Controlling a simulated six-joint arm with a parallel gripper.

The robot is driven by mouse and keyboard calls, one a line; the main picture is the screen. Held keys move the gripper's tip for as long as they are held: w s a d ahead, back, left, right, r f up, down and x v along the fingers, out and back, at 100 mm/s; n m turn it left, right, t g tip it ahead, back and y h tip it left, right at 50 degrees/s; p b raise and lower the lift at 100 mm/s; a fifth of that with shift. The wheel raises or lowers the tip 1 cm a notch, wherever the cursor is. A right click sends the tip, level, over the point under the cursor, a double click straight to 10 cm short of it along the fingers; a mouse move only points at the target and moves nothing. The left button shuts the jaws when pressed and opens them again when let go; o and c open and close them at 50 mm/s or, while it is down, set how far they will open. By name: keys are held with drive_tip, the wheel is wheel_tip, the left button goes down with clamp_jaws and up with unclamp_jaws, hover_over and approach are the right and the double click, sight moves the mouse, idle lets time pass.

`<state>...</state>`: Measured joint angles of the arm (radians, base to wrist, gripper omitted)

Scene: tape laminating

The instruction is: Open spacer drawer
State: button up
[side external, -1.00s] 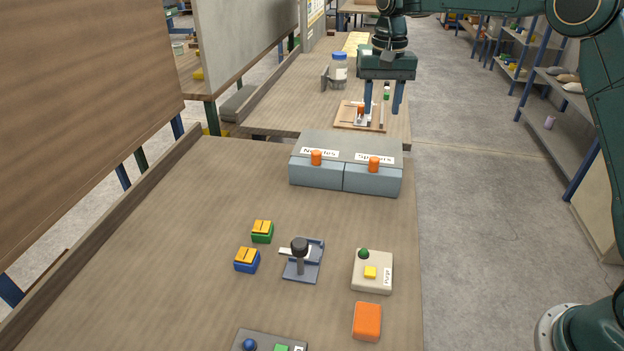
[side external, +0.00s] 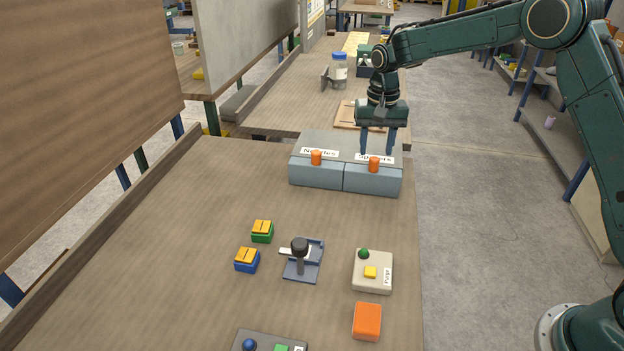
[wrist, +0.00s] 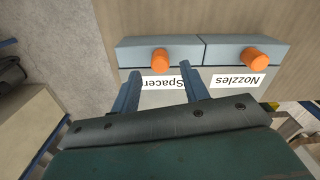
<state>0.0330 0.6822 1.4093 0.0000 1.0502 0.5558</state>
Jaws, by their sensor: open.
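The spacer drawer (side external: 372,182) is the right-hand front of a grey two-drawer box, with an orange knob (side external: 374,164) and a label partly hidden by my fingers. It looks shut, flush with the nozzles drawer (side external: 316,174). My gripper (side external: 376,153) is open and empty, pointing down above the box top just behind the spacer knob. In the wrist view, the spacer knob (wrist: 160,60) lies just beyond the fingertips of my gripper (wrist: 165,78), roughly between their lines. I see no contact with the knob.
The nozzles knob (side external: 316,157) stands to the left. In front of the box the table (side external: 230,190) is clear. Farther forward are a blue-grey press (side external: 303,262), a purge button box (side external: 372,272), an orange block (side external: 367,321) and two small yellow-topped blocks (side external: 262,231).

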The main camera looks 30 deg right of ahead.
sight(375, 158)
drive_tip(key=shift+f, duration=1.6)
clamp_jaws()
